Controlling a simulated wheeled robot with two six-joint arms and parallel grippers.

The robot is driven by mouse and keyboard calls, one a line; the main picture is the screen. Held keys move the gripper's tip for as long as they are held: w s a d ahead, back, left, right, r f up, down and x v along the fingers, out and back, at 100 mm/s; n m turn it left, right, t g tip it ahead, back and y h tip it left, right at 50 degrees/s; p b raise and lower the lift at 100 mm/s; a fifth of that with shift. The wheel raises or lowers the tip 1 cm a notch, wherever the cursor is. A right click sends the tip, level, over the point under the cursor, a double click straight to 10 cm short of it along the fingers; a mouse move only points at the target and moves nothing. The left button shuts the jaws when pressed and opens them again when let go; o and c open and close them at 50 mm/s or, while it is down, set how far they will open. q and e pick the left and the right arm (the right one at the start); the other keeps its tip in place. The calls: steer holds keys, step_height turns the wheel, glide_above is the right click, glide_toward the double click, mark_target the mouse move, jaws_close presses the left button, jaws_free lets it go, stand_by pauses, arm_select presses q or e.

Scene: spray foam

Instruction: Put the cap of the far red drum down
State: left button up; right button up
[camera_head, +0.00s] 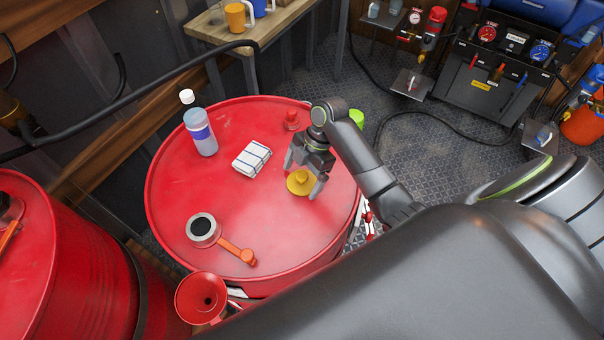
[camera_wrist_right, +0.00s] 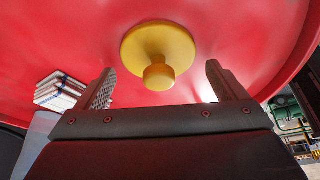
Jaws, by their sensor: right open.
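The far red drum (camera_head: 225,120) stands upright in the middle of the head view. A yellow cap (camera_head: 299,183) with a round knob rests on the right part of its top. In the right wrist view the cap (camera_wrist_right: 158,52) lies just beyond the fingers, its knob toward me. My right gripper (camera_head: 303,175) is open over the cap, a finger on either side. In the right wrist view the fingers (camera_wrist_right: 160,67) are apart, with clear gaps to the knob. My left gripper is not in view.
A red funnel (camera_head: 201,297) stands at the drum's front edge. Another red drum (camera_head: 75,260) is at left.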

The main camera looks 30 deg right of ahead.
mark_target(310, 176)
steer(key=shift+d+r, duration=0.2)
steer(key=shift+r, duration=0.25)
steer(key=b+v, duration=0.1)
steer(key=v, duration=0.4)
steer(key=shift+w+d+r, duration=0.1)
steer(key=p+v, duration=0.2)
steer(key=v, duration=0.3)
steer(key=shift+d+r, duration=0.1)
steer(key=shift+r, duration=0.3)
